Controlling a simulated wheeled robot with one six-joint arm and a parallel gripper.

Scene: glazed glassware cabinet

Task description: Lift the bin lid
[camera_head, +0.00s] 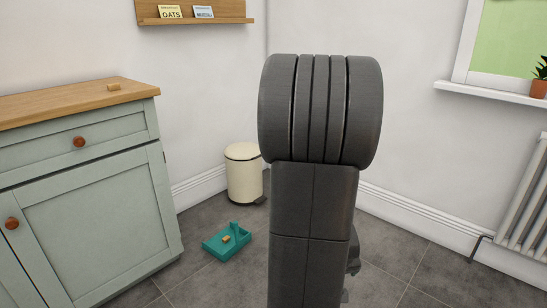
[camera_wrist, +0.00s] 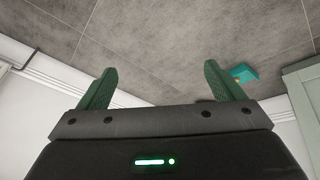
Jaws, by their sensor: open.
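A cream pedal bin (camera_head: 244,177) stands upright on the floor near the room corner in the head view. Its domed lid (camera_head: 242,151) is down on top, and a dark pedal (camera_head: 259,200) shows at its foot. My gripper (camera_wrist: 160,82) shows in the wrist view with its two green fingers wide apart and nothing between them. Grey floor lies beyond the fingers. The bin cannot be made out in the wrist view. In the head view my dark arm fills the middle and hides the gripper.
A teal tray (camera_head: 227,252) with a small tan block (camera_head: 227,239) lies on the floor before the bin; the tray also shows in the wrist view (camera_wrist: 246,75). A green cabinet (camera_head: 100,220) stands left, a radiator (camera_head: 522,205) right.

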